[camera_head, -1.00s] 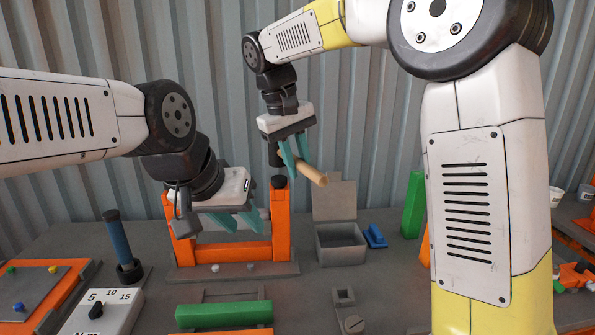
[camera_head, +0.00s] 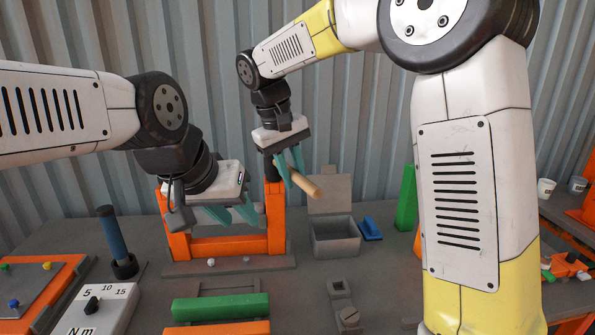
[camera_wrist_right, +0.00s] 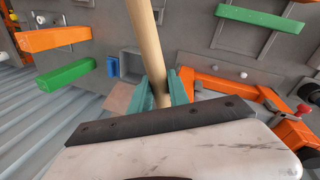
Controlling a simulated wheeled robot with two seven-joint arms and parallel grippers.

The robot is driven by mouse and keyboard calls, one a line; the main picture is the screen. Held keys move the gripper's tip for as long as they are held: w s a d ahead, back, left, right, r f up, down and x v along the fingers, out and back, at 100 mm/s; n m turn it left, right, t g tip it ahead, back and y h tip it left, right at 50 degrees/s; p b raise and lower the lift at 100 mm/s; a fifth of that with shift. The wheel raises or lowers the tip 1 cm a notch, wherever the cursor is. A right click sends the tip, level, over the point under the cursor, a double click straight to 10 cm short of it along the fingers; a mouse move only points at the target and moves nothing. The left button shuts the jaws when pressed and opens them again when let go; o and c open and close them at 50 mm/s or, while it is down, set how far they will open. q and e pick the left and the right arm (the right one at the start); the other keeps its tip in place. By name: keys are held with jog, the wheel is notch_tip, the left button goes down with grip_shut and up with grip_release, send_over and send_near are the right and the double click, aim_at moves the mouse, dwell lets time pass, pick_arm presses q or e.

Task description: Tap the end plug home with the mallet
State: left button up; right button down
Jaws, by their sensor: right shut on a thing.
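My right gripper (camera_head: 292,170) is shut on the pale wooden handle of the mallet (camera_head: 307,186). The handle also crosses the right wrist view (camera_wrist_right: 146,40), running up between the teal fingers (camera_wrist_right: 160,92). The dark mallet head (camera_head: 269,164) is partly hidden behind the gripper, right at the top of the orange frame's right post (camera_head: 275,222). The dark end plug is at that post top; I cannot tell it apart from the head, nor how deep it sits. My left gripper (camera_head: 232,214) is open and empty, in front of the frame's left part.
A grey open box (camera_head: 335,238) and a blue piece (camera_head: 371,229) stand right of the frame. A green bar (camera_head: 220,307) lies in front. A blue-handled tool (camera_head: 112,236) stands upright at left, behind a dial box (camera_head: 98,310). A green post (camera_head: 406,198) stands at right.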

jog(key=shift+r, duration=0.1)
jog(key=shift+r, duration=1.95)
jog(key=shift+f, duration=0.25)
jog(key=shift+f, duration=2)
jog(key=shift+r, duration=0.1)
jog(key=shift+r, duration=1.95)
